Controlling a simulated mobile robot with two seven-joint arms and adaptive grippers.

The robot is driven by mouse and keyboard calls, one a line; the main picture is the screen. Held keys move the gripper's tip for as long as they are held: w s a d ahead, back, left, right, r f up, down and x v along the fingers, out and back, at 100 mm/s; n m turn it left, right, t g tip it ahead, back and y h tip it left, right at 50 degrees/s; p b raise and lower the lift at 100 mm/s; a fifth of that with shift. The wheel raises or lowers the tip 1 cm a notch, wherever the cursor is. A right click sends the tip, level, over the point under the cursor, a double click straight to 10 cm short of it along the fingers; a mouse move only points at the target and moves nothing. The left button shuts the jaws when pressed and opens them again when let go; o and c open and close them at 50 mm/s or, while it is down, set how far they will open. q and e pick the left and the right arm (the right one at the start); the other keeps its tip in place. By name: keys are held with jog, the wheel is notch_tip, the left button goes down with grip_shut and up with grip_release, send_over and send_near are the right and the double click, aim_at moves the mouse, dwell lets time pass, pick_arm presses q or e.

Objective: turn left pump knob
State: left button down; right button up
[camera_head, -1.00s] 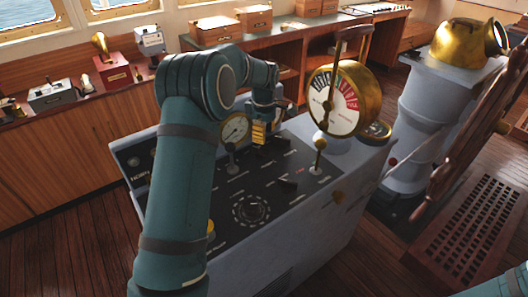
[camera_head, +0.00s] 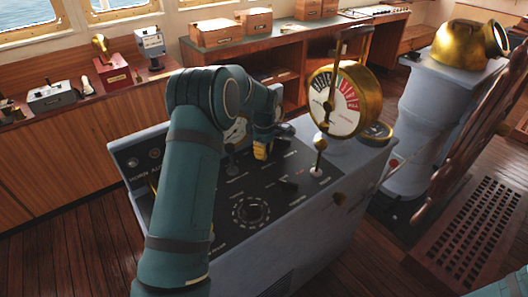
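The grey control console (camera_head: 330,220) stands in the middle with a black top panel. My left arm reaches over it, and my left gripper (camera_head: 260,152), with yellow fingertips, points down at the panel's far part. A dark knob (camera_head: 282,143) shows just right of the fingertips. Another black knob (camera_head: 288,185) sits nearer, and a round dial knob (camera_head: 251,211) is at the panel's front. The labels are too small to tell which is the left pump knob. I cannot tell whether the fingers are open or touch anything. My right gripper is out of view.
A ship's wheel (camera_head: 478,130) stands further right.

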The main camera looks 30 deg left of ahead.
pick_arm(q)
jog(key=shift+s+m, duration=0.1)
jog(key=shift+m, duration=0.4)
jog(key=shift+s+m+p, duration=0.1)
jog(key=shift+m+p, duration=0.25)
jog(key=shift+m, duration=0.25)
jog(key=m, duration=0.3)
jog(key=shift+s+m+p, duration=0.2)
jog(key=shift+m+p, duration=0.1)
jog(key=shift+p, duration=0.1)
jog(key=m, duration=0.4)
jog(key=m+p, duration=0.1)
jog(key=m, duration=0.1)
jog(key=shift+s+a, duration=0.2)
jog(key=shift+s, duration=0.1)
jog(key=shift+f+m, duration=0.1)
jog(key=shift+m, duration=0.2)
jog(key=c, duration=1)
grip_release()
